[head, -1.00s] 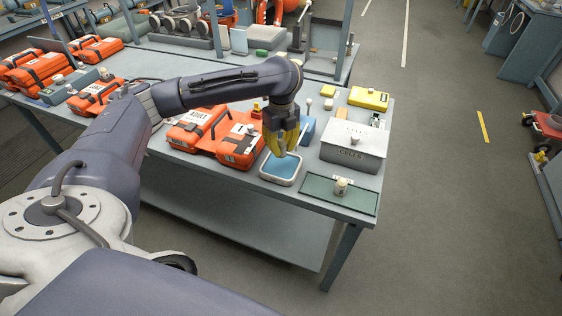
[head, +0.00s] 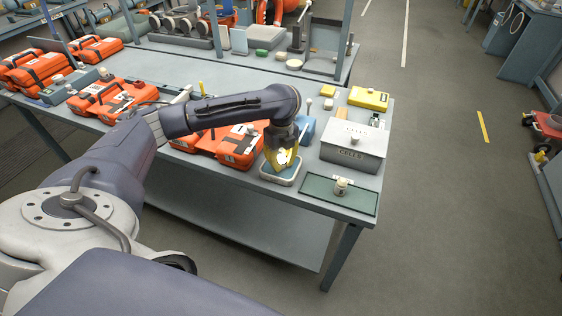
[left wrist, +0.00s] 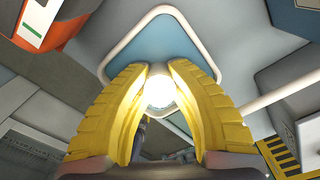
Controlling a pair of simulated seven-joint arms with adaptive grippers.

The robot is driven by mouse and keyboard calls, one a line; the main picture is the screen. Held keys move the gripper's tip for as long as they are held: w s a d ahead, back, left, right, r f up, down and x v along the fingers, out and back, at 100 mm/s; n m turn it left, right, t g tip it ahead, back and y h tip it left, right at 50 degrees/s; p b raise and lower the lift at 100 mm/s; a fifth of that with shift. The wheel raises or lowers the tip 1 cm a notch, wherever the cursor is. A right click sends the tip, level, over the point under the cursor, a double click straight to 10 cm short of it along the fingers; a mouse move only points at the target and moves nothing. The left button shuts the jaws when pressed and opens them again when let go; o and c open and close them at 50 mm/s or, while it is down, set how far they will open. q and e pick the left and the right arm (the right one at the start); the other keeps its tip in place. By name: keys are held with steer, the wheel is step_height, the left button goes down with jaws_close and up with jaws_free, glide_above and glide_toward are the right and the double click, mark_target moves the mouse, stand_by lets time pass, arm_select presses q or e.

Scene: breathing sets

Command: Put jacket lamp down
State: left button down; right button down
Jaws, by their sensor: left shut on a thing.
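My left gripper (head: 284,164) is over the small white-rimmed tray with a blue bottom (head: 269,178) near the table's front edge. Its yellow fingers are shut on the jacket lamp (left wrist: 159,92), a small, bright white, rounded thing, which also shows as a pale spot between the fingers in the head view (head: 284,157). In the left wrist view, the tray's blue bottom (left wrist: 162,42) and rim lie behind the lamp. I cannot tell whether the lamp touches the tray. My right gripper is not in view.
Orange breathing-set cases (head: 238,146) stand left of the tray. A grey CELLS box (head: 353,150) stands to the right, with a green mat (head: 318,187) bearing a small pale item (head: 341,186) in front. A yellow case (head: 368,98) lies farther back.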

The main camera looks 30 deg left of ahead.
mark_target(281, 156)
arm_select(q)
steer(key=shift+f, duration=0.1)
steer(key=c, duration=1.3)
jaws_free()
step_height(281, 156, up, 12)
steer(key=shift+r, duration=0.1)
stand_by(0.4)
